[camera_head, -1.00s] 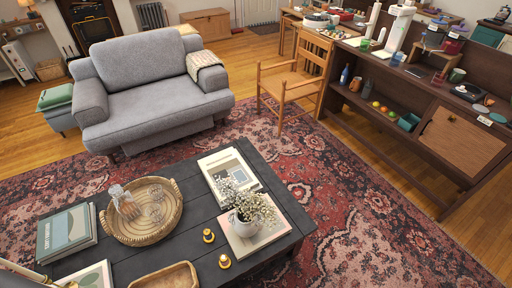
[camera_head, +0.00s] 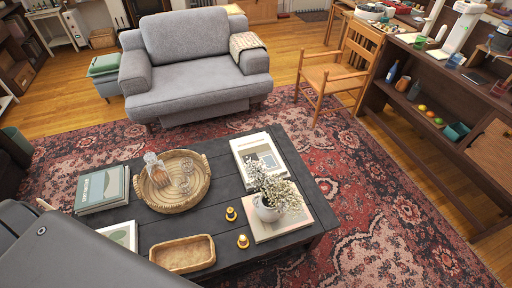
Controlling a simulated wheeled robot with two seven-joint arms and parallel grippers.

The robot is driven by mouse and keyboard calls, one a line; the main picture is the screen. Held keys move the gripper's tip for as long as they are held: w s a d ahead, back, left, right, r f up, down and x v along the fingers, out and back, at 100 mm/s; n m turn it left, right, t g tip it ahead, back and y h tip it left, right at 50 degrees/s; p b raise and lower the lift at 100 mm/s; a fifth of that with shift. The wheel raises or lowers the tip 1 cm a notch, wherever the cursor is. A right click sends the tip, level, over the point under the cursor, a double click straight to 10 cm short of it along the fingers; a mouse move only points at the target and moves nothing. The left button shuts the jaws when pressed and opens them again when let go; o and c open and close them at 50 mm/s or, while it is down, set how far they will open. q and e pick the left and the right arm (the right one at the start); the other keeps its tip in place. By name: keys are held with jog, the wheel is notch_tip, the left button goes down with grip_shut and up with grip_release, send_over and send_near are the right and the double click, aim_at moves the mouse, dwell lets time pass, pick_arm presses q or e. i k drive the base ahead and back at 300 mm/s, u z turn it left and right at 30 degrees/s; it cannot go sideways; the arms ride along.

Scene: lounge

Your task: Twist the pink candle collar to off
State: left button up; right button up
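I cannot make out a pink candle or its collar in the head view. Two small brass-coloured pieces, one at the back (camera_head: 231,214) and one nearer (camera_head: 242,241), stand on the dark coffee table (camera_head: 220,225); neither looks pink, and I cannot tell what they are. A large dark grey part, probably my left arm, covers the lower left corner and hides part of the table's near left side. Neither of my grippers shows.
The table holds a round wicker tray (camera_head: 155,205) with glassware, a wooden tray (camera_head: 183,254), books (camera_head: 102,190) and a white flower vase (camera_head: 266,210). Beyond are a grey armchair (camera_head: 190,45), a wooden chair (camera_head: 333,75) and a dark shelf unit (camera_head: 425,118) at right. Open rug (camera_head: 385,215) lies right of the table.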

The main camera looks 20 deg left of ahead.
aim_at(242, 238)
jog(key=u, duration=0.75)
jog(key=k, duration=0.5)
jog(key=u, duration=0.1)
